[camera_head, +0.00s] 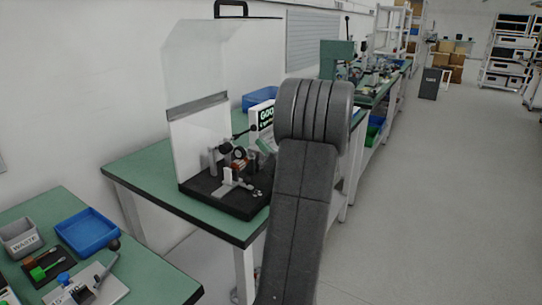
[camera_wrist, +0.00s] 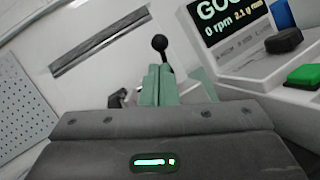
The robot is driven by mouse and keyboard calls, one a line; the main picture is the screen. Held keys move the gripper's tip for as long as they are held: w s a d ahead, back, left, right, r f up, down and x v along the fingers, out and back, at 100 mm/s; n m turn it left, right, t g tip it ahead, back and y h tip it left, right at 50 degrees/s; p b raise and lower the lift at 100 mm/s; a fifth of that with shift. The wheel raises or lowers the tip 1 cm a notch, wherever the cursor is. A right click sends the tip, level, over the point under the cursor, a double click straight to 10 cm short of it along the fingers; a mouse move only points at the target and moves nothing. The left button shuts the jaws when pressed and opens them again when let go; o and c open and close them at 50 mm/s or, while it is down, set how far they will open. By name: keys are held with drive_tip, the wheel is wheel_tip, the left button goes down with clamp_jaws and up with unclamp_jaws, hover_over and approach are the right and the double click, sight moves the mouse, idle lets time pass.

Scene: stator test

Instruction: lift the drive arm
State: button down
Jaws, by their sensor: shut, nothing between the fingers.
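The drive arm seems to be the dark lever (camera_head: 245,132) on the test rig in the head view, slanting up to the right. In the wrist view a black ball knob (camera_wrist: 159,43) on a short dark stem shows just beyond my fingertips. My gripper (camera_wrist: 158,72) has its two green fingers together with nothing between them. The fingers hide the lower part of the stem, and I cannot tell whether they touch it. In the head view my own arm hides most of my gripper. The rig stands on a black base (camera_head: 230,203).
A clear guard with a grey strip (camera_head: 197,105) stands raised behind the rig. A white display unit (camera_wrist: 245,50) reads 0 rpm, with blue and green buttons, close right of my fingers. A blue bin (camera_head: 262,100) stands behind. Open floor (camera_head: 430,200) lies to the right.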

sight(258, 150)
drive_tip(key=shift+x, duration=1.5)
drive_tip(key=shift+r, duration=0.1)
drive_tip(key=shift+r+p, duration=0.3)
drive_tip(key=shift+p, duration=0.6)
drive_tip(key=shift+r+g+h+p, duration=0.15)
drive_tip(key=shift+g+h+p, duration=0.15)
drive_tip(key=shift+g+p, duration=0.1)
drive_tip(key=r+p, duration=0.1)
drive_tip(key=p, duration=0.1)
drive_tip(key=g+p, duration=0.1)
drive_tip(key=r+n+p, duration=0.1)
drive_tip(key=p, duration=0.1)
drive_tip(key=shift+w+a+r+g+h+p, duration=0.2)
drive_tip(key=shift+a+r+g+h+p, duration=0.1)
drive_tip(key=shift+r+h, duration=0.1)
drive_tip(key=w+a+r+n+g+h+p, duration=0.2)
drive_tip(key=w+a+r+g+h+p, duration=0.2)
drive_tip(key=p, duration=1.4)
drive_tip(key=shift+w+a+r+g+p, duration=0.25)
drive_tip(key=shift+a+r+g+p, duration=0.15)
drive_tip(key=shift+a, duration=1.05)
